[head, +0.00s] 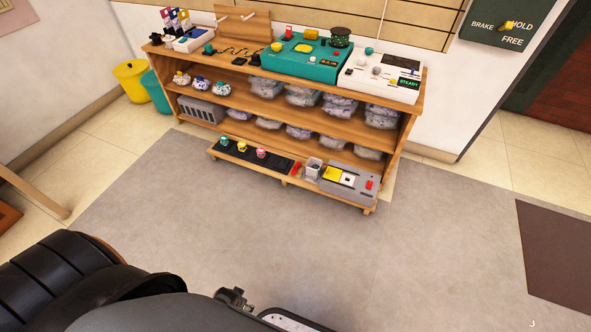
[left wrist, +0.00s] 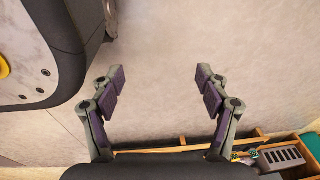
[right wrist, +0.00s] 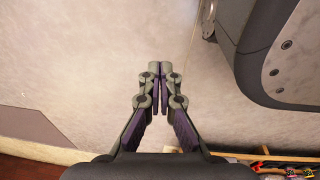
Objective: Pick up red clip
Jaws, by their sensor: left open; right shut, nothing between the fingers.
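A small red piece (head: 296,168) that may be the red clip lies on the low front ledge, between the black strip and a clear cup; it is too small to be sure. A small red thing also shows at the bottom edge of the right wrist view (right wrist: 256,166). My left gripper (left wrist: 160,74) is open and empty above the floor, with the shelf unit beyond. My right gripper (right wrist: 158,70) is shut with nothing between its fingers, also over the floor. Both grippers are well apart from the red piece.
A wooden shelf unit (head: 330,121) against the wall holds bagged items, a teal device (head: 300,57) and a white device (head: 383,76). Its front ledge carries coloured cups and a grey box (head: 349,183). Yellow (head: 134,80) and teal bins stand left. The grey floor (head: 430,230) in front is clear.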

